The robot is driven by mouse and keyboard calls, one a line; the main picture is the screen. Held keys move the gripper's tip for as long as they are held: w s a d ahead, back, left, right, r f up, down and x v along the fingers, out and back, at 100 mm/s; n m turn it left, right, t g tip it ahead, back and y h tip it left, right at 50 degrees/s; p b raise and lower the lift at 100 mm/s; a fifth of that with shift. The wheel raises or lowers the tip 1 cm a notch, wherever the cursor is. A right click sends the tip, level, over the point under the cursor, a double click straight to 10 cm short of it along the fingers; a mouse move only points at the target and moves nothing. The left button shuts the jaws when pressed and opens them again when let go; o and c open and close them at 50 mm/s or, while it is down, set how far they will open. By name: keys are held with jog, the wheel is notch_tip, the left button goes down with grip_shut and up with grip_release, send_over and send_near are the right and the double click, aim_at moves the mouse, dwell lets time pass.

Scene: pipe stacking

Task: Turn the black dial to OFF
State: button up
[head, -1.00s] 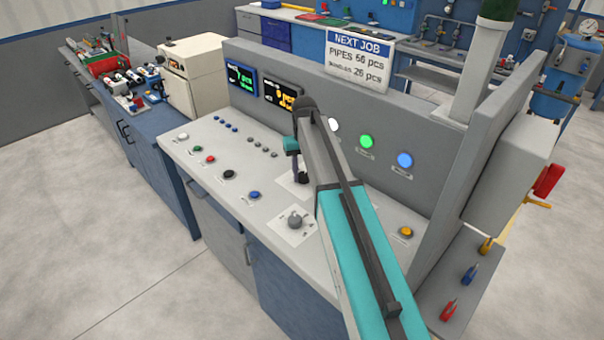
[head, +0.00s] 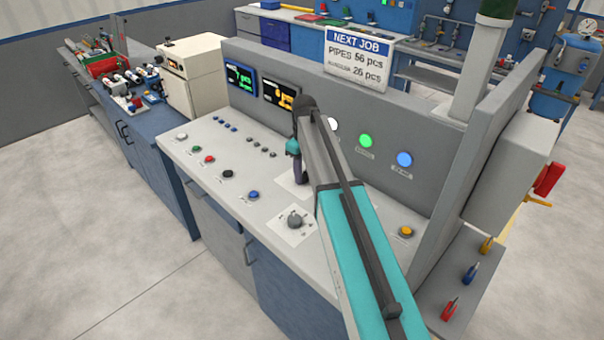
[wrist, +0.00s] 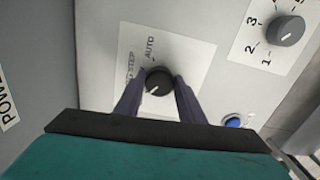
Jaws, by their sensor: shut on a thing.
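The black dial (wrist: 158,81) sits on a white label plate (wrist: 190,55) on the console. In the wrist view its white pointer mark faces the lower left, toward the left finger. AUTO and a partly covered STEP show on the plate; no OFF marking is readable. My gripper (wrist: 160,84) is shut on the dial, with one dark finger on each side. In the head view my gripper (head: 300,178) reaches down to the plate (head: 287,186), and the dial itself is hidden there.
A grey dial (wrist: 286,30) with numbers is close by, also seen in the head view (head: 295,220). A blue button (wrist: 233,122) lies to the right of my fingers in the wrist view. The console's upright back panel (head: 400,165) stands behind my arm.

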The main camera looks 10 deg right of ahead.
jog(key=shift+a+n, duration=0.2)
jog(key=shift+n, duration=0.4)
jog(key=o, duration=1)
jog(key=shift+o, duration=0.2)
jog(key=shift+d, duration=0.1)
jog(key=shift+r, duration=0.7)
notch_tip(320, 180, up, 12)
jog(key=b, duration=0.3)
jog(key=shift+r, duration=0.2)
jog(key=shift+s+f, duration=0.1)
